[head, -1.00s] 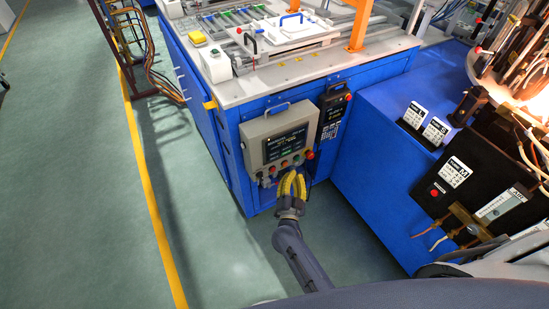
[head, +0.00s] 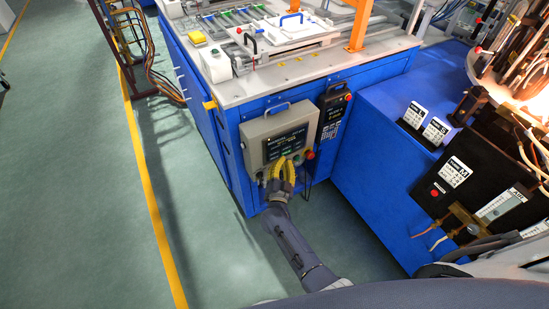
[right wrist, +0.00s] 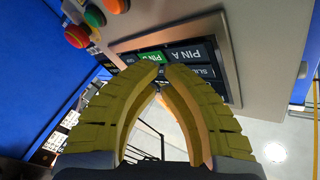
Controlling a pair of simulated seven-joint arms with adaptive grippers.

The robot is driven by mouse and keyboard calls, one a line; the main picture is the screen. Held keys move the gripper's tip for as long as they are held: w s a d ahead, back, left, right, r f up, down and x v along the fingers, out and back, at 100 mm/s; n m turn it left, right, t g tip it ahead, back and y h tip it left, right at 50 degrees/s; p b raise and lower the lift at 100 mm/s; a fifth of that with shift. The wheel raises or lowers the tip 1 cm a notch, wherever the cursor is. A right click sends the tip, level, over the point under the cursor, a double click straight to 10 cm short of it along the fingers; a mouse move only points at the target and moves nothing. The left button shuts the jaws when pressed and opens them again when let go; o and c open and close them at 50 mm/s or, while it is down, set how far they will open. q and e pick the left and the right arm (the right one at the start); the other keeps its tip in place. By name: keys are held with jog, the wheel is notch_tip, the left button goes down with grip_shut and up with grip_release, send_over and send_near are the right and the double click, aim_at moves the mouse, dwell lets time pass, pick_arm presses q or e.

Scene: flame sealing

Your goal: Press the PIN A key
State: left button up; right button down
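The PIN A key (right wrist: 188,52) is a dark key with white letters on the control box's screen (head: 285,140), seen in the right wrist view. A green-lit key starting with PIN (right wrist: 150,57) sits to its left, partly covered by a finger. My right gripper (right wrist: 162,67) has yellow ribbed fingers whose tips meet, with nothing between them. The tips are just below the PIN A key in the picture; I cannot tell whether they touch the screen. In the head view the right gripper (head: 283,160) covers the screen's lower part. My left gripper is not in view.
The grey control box (head: 256,128) hangs on the blue machine's side. Red, green and orange buttons (right wrist: 95,17) stand beside the screen. A black keypad box (head: 332,112) is to its right. Open green floor (head: 80,200) lies to the left.

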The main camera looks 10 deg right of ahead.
jog(key=shift+w+a, duration=0.2)
jog(key=shift+w, duration=0.5)
dwell(2.2)
jog(key=shift+s, duration=0.15)
jog(key=shift+s+d, duration=0.2)
jog(key=shift+s, duration=0.35)
dwell(0.4)
jog(key=shift+s+d, duration=0.25)
jog(key=shift+s, duration=0.55)
jog(key=shift+s+d, duration=0.2)
jog(key=shift+s, duration=0.6)
jog(key=shift+s+d, duration=0.25)
jog(key=shift+s, duration=0.55)
